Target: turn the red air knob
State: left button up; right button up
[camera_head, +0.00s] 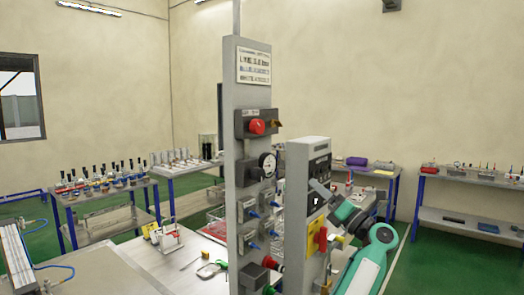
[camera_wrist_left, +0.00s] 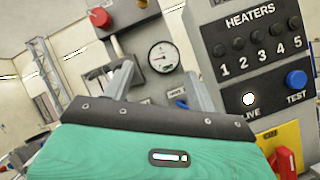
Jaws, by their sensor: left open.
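A round red knob (camera_head: 257,126) sits on a grey box high on the tall grey post, and it also shows at the upper left of the left wrist view (camera_wrist_left: 98,17). A second red knob (camera_head: 272,262) sits low on the same post. I cannot read which is the air knob. My left gripper (camera_head: 318,195), with a teal body, is in front of the shorter grey panel. In the left wrist view its two fingers (camera_wrist_left: 158,85) are apart and empty, with a white gauge (camera_wrist_left: 163,57) seen beyond them. My right gripper is not in view.
The heaters panel (camera_wrist_left: 262,55), with black buttons and a blue test button (camera_wrist_left: 296,79), stands right of the fingers. A yellow plate with a red switch (camera_head: 322,238) is below. Blue valve levers line the post. Benches with small items stand behind.

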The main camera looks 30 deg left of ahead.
aim_at(260, 127)
pick_arm(q)
jog(key=s+r+n+g+h+p, duration=0.15)
jog(key=s+r+n, duration=0.25)
jog(key=r, duration=0.4)
jog(key=s+r+n+g+h, duration=0.3)
jog(key=s+r+n, duration=0.1)
jog(key=r, duration=0.5)
jog(key=shift+n+t, duration=0.25)
jog(key=shift+n, duration=0.05)
jog(key=a+p, duration=0.2)
jog(key=a, duration=0.2)
jog(key=a+p, duration=0.3)
jog(key=a, duration=0.2)
jog(key=a+p, duration=0.2)
jog(key=a, duration=0.2)
jog(key=shift+w+a+p, duration=0.3)
jog(key=shift+w, duration=0.05)
jog(key=shift+a+f, duration=0.1)
jog(key=shift+a, duration=0.4)
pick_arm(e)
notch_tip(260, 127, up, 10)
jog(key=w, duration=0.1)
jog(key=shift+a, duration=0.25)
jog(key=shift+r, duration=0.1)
pick_arm(q)
jog(key=c, duration=0.9)
jog(key=shift+c, duration=0.5)
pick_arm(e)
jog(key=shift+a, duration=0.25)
